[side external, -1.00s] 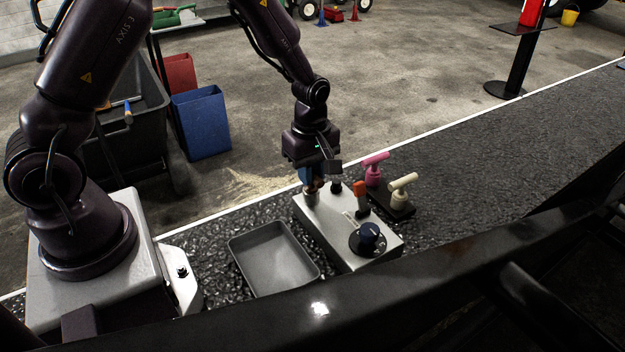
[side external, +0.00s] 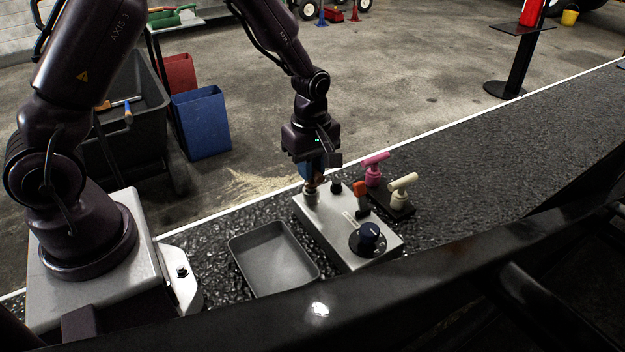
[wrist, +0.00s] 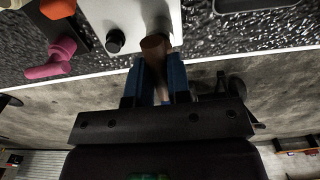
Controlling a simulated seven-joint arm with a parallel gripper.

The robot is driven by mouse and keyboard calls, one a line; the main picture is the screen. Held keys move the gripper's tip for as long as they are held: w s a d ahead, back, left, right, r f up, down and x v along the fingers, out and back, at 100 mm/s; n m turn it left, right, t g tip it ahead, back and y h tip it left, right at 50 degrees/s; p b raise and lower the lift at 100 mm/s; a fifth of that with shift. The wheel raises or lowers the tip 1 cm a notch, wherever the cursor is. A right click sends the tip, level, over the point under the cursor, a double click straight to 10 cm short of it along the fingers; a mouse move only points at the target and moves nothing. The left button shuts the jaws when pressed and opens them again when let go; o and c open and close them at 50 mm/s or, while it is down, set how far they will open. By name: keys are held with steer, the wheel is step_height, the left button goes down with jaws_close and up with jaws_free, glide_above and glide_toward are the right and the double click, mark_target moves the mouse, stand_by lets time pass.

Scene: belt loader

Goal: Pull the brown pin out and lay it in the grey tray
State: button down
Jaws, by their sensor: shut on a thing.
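My gripper (side external: 311,178) is above the far left corner of the light grey box (side external: 325,228), pointing down. Its blue fingers (wrist: 157,75) are shut on the brown pin (wrist: 155,42), which also shows just under the fingertips in the side view (side external: 315,185). A silvery cylinder (side external: 311,200) is directly below the pin at the box top. I cannot tell how much of the pin is still inside it. The grey tray (side external: 274,258) lies to the left of the box on the dark belt and is empty.
Pink (side external: 375,168) and cream (side external: 402,186) handled parts stand on a black base behind right. A dark rail (side external: 320,308) crosses the front.

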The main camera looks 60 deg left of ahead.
steer(key=shift+r, duration=0.15)
steer(key=shift+r, duration=1.9)
steer(key=shift+f, duration=0.1)
steer(key=shift+s+a+f, duration=0.1)
steer(key=shift+s+f, duration=0.1)
steer(key=shift+s, duration=0.15)
steer(key=s+d+f+h, duration=0.2)
steer(key=s+h, duration=0.4)
steer(key=s+d+f+h, duration=0.1)
steer(key=s+d+h, duration=0.2)
steer(key=s+h, duration=0.35)
steer(key=shift+w+a+f, duration=0.1)
steer(key=shift+a+f, duration=0.05)
steer(key=shift+f, duration=3.1)
